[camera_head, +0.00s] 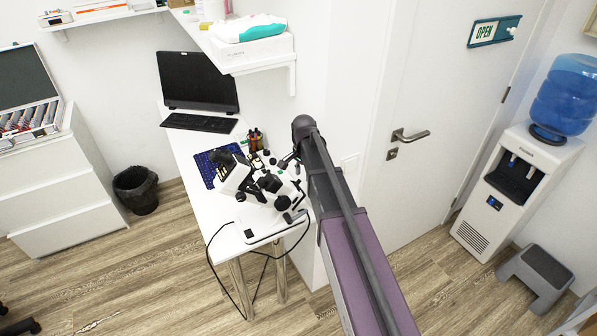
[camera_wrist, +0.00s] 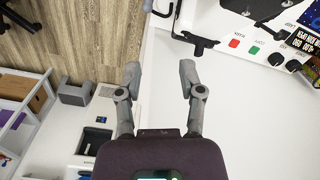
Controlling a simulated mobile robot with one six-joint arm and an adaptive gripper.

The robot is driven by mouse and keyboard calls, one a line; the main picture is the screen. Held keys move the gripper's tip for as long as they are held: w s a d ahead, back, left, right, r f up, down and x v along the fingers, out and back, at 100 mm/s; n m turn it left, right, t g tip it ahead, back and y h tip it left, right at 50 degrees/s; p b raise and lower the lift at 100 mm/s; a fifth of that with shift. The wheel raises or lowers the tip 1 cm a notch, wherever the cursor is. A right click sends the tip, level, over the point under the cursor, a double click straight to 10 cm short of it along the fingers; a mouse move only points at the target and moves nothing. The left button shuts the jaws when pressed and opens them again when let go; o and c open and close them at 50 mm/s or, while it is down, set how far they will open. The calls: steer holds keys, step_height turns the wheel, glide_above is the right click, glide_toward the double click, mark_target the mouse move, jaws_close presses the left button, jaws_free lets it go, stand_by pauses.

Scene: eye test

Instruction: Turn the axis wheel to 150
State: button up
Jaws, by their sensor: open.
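A white and black eye-test instrument (camera_head: 262,185) stands on the white table in the head view. It has several dark round knobs; I cannot tell which one is the axis wheel, and no 150 reading is legible. Part of the instrument shows at the upper right of the wrist view, with a red button (camera_wrist: 234,43), a green button (camera_wrist: 254,50) and a dark knob (camera_wrist: 276,59). My gripper (camera_wrist: 160,72) is open and empty, apart from the instrument, with its two grey fingers spread. In the head view my arm partly hides the gripper beside the instrument's right side.
The white table (camera_head: 226,243) also holds a blue mat (camera_head: 205,166), a keyboard (camera_head: 199,123), a monitor (camera_head: 197,81) and small bottles (camera_head: 256,139). A shelf (camera_head: 262,66) juts out above. A door (camera_head: 415,100) and water dispenser (camera_head: 515,185) stand to the right.

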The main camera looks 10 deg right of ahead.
mark_target(299, 180)
steer(key=w+r+m+p, duration=0.2)
steer(key=w+r+m, duration=0.1)
steer(key=w, duration=0.4)
steer(key=shift+w+r+m, duration=0.25)
steer(key=shift+w+m, duration=0.05)
steer(key=shift+m, duration=0.1)
steer(key=shift+f, duration=0.15)
step_height(299, 180, down, 14)
steer(key=b, duration=1.3)
steer(key=shift+r, duration=0.25)
jaws_close()
